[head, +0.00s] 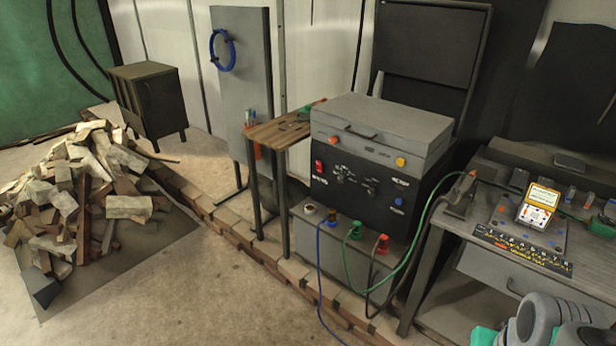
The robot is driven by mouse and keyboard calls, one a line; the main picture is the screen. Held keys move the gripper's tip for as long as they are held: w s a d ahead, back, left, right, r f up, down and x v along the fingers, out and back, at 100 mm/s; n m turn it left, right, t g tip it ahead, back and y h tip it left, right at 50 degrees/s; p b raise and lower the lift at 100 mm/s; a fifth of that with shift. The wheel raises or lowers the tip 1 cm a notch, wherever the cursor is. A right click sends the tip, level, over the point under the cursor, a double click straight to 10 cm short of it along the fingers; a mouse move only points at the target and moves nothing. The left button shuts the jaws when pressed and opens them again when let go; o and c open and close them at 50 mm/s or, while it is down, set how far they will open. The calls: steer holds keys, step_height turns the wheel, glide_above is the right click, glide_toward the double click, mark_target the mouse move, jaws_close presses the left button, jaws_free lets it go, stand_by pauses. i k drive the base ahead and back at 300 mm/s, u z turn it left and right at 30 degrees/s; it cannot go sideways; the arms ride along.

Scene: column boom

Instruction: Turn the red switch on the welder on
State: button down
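The welder (352,206) is a boxy machine with a black front panel and a grey lid, standing right of centre. The red switch (319,166) is small and sits at the upper left of the black panel. I cannot tell from here whether it is on or off. A blue knob, orange buttons and several dials also show on the machine. Part of my arm shows at the lower right corner, well right of the welder and apart from it. My gripper is not in view.
Blue, green and black cables hang from the grey lower box (332,245). A workbench (450,212) with a yellow-and-white meter (538,206) stands at the right. A small wooden table (281,131) is left of the welder.

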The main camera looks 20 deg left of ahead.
mark_target(318, 167)
steer(key=u, duration=0.35)
steer(key=i, duration=0.4)
steer(key=u, duration=1.2)
steer(key=i, duration=0.8)
steer(key=u, duration=0.75)
steer(key=i, duration=1.5)
steer(key=z, duration=0.1)
